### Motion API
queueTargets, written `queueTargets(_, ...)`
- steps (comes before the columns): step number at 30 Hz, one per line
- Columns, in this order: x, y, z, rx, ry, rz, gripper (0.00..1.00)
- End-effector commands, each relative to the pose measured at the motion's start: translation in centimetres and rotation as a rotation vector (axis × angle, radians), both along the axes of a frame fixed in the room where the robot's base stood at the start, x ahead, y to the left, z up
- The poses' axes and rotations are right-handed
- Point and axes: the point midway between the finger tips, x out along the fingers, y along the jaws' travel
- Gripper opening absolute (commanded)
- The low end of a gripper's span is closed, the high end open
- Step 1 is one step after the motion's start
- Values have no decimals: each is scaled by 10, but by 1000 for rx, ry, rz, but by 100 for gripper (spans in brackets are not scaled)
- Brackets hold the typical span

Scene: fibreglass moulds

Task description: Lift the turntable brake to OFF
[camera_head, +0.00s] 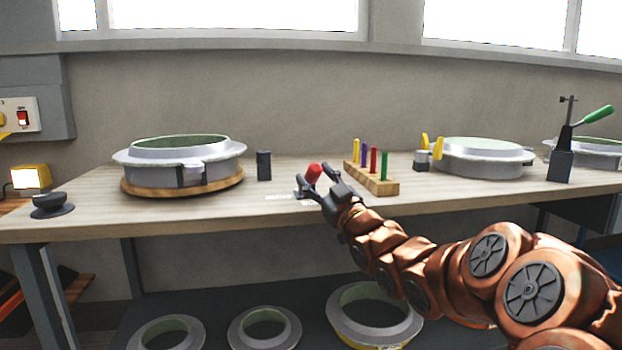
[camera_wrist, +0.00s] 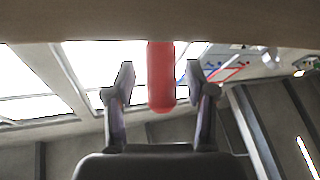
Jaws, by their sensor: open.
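The red brake handle (camera_head: 314,173) stands at the front of the workbench, right of the turntable (camera_head: 183,186), a round wooden disc carrying a pale mould. My gripper (camera_head: 312,180) is open at the handle, with its fingers on either side of it. In the wrist view the red handle (camera_wrist: 161,78) hangs down between the two fingers of my gripper (camera_wrist: 160,80), with gaps visible on both sides. The brake's base is partly hidden by my fingers. A pale label strip (camera_head: 288,197) lies beside it on the bench.
A wooden rack (camera_head: 372,180) with several coloured pegs stands close right of my gripper. A dark cylinder (camera_head: 264,165) stands to the left. Farther right are another mould (camera_head: 484,160) and a green-handled lever (camera_head: 597,115). The bench front (camera_head: 225,211) is mostly clear.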

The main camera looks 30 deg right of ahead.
Motion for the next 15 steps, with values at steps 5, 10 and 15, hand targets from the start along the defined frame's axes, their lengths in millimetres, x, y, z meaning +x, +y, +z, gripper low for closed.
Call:
queueTargets(5, 10, 2, 3, 1, 0, 4, 55)
queueTargets(10, 13, 1, 4, 1, 1, 3, 55)
queueTargets(15, 13, 1, 5, 1, 1, 2, 55)
